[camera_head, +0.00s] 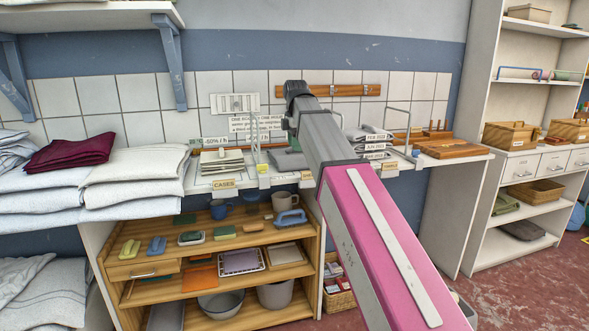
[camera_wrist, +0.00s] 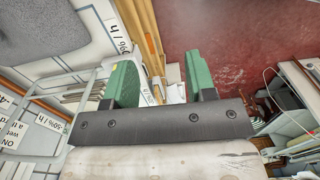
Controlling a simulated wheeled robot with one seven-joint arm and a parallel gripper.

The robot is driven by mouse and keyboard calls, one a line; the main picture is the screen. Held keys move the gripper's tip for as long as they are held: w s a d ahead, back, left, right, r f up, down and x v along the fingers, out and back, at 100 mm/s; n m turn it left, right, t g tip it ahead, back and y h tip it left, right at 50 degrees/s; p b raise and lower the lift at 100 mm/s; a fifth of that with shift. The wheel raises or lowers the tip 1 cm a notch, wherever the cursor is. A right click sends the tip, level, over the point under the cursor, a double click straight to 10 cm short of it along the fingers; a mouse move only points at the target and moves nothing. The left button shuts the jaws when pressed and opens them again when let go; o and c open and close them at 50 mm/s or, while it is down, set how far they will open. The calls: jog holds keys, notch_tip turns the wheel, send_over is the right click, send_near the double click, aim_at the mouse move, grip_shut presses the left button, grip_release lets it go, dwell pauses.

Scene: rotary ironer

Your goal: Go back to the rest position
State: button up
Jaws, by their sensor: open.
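My gripper (camera_wrist: 160,80) shows in the wrist view as two green fingers set well apart, open, with nothing held between them. In the head view my pink and grey arm reaches up across the middle of the picture over the white counter. Its dark far end is near the tiled wall, and the fingers cannot be made out there. The arm hides part of the counter and shelf behind it.
Folded white linen (camera_head: 133,180) and a dark red cloth (camera_head: 70,153) are stacked at left. A wooden shelf unit (camera_head: 215,273) with tools and bowls stands below the counter. Wooden boxes (camera_head: 511,135) sit on a white cabinet at right. Red floor (camera_head: 520,280) is open at lower right.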

jog(key=s+d+f+m, duration=0.1)
jog(key=d+f+m, duration=0.2)
jog(key=f, duration=0.5)
jog(key=d+f+m, duration=0.2)
jog(key=f+m, duration=0.1)
jog(key=f, duration=0.5)
jog(key=s+d+f+m, duration=0.4)
jog(key=s+f+m, duration=0.1)
jog(key=f, duration=0.5)
jog(key=s+d+f+m, duration=0.5)
jog(key=s+f, duration=0.1)
jog(key=f, duration=0.5)
jog(key=s+d+f+m, duration=0.4)
jog(key=s+f+m, duration=0.1)
jog(key=f, duration=0.5)
jog(key=shift+s+d+f, duration=0.3)
jog(key=shift+s, duration=0.45)
